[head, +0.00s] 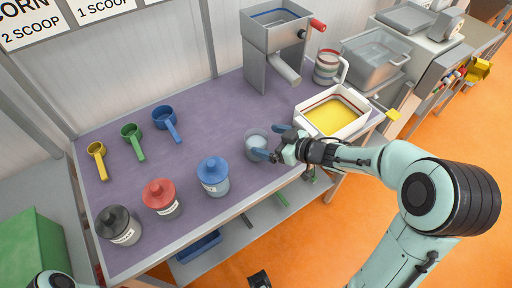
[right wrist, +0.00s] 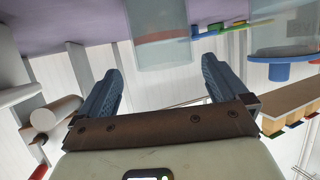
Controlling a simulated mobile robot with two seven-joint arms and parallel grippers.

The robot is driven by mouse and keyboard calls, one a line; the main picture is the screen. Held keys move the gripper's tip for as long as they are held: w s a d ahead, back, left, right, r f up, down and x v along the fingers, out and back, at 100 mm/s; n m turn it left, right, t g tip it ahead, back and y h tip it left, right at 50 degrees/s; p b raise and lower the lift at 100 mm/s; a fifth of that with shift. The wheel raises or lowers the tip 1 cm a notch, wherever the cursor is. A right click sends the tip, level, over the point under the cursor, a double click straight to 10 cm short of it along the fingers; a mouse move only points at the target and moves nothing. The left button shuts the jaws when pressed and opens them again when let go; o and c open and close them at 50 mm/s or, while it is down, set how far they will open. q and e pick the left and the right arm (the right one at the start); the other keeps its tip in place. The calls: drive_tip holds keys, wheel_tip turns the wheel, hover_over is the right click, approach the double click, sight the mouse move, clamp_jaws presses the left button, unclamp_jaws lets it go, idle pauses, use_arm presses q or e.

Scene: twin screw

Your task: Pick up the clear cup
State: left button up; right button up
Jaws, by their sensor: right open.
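The clear cup (head: 255,141) stands on the purple mat near the table's front edge. In the right wrist view, which is upside down, the clear cup (right wrist: 160,38) shows ahead, between the lines of the two fingers. My right gripper (head: 273,142) is open, with its blue fingers spread toward the cup from the right. It also shows in the right wrist view (right wrist: 161,85), with nothing held between its fingers. Whether a finger touches the cup is unclear. My left gripper is not seen.
A white bin (head: 304,101) with yellow contents stands right of the cup. A blue-lidded jar (head: 214,175), a red-lidded jar (head: 161,197) and a black-lidded jar (head: 119,226) stand to the left. Scoops lie behind these jars. A metal hopper (head: 272,45) stands at the back.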

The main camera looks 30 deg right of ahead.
sight(248, 136)
drive_tip(key=x, duration=0.2)
drive_tip(key=b+x, duration=0.1)
drive_tip(key=x, duration=0.1)
drive_tip(key=shift+a+f, duration=0.3)
drive_tip(key=shift+a, duration=0.1)
drive_tip(key=shift+w, duration=0.3)
drive_tip(key=c, duration=1.1)
drive_tip(key=shift+r, duration=0.2)
